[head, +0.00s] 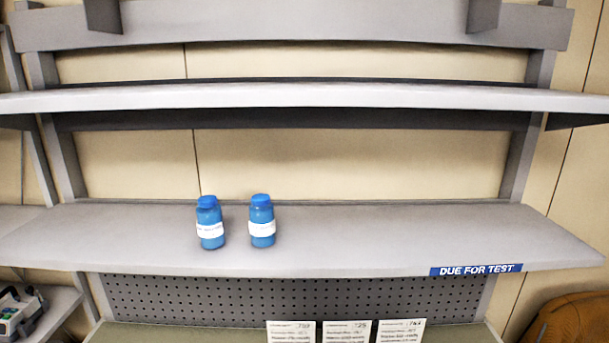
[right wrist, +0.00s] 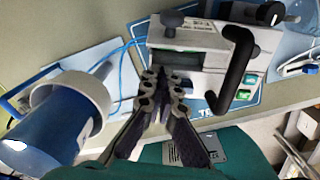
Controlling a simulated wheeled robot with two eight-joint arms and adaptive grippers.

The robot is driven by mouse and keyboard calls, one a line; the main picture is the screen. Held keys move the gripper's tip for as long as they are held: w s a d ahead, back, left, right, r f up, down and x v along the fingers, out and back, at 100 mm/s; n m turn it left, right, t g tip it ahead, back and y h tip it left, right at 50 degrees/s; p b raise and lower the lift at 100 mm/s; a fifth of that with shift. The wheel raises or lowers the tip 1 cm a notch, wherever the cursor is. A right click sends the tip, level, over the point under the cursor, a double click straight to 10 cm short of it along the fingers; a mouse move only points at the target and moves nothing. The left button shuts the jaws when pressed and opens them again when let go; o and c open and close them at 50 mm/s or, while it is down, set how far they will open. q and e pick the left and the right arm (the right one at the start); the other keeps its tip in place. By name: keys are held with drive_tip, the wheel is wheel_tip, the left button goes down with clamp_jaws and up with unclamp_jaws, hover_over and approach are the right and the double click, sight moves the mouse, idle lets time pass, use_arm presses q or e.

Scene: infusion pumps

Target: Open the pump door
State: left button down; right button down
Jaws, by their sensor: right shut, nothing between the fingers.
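The pump (right wrist: 187,56), a pale box with a dark knob on top, sits on a blue-edged mat in the right wrist view. A large black handle (right wrist: 236,72) stands at its right side. I cannot tell which part is its door or whether it is open. My right gripper (right wrist: 166,74) is shut and empty, its fingertips at the pump's near left edge in the picture; I cannot tell if they touch. The head view shows neither this pump clearly nor either gripper.
In the head view two blue bottles (head: 209,222) (head: 262,221) stand on the middle shelf (head: 370,235), which has a "DUE FOR TEST" label (head: 476,269). White cards (head: 346,332) stand below. Another device (head: 20,312) sits at lower left. Blue tubing (right wrist: 127,48) lies left of the pump.

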drive_tip(key=shift+f+b, duration=0.4)
drive_tip(key=shift+f, duration=0.15)
drive_tip(key=shift+w, duration=0.1)
drive_tip(key=shift+w+d+b, duration=0.1)
drive_tip(key=shift+w+d, duration=0.2)
drive_tip(key=shift+w, duration=0.5)
drive_tip(key=shift+w+d+b, duration=0.1)
drive_tip(key=shift+w+d, duration=0.25)
drive_tip(key=shift+w, duration=0.4)
drive_tip(key=shift+w+d+b, duration=0.1)
drive_tip(key=shift+w+d, duration=0.2)
drive_tip(key=shift+w, duration=0.5)
drive_tip(key=shift+s+a, duration=0.2)
drive_tip(key=shift+s, duration=0.3)
drive_tip(key=shift+s+a, duration=0.15)
drive_tip(key=shift+s, duration=0.3)
wheel_tip(320, 180, up, 8)
drive_tip(key=p, duration=0.5)
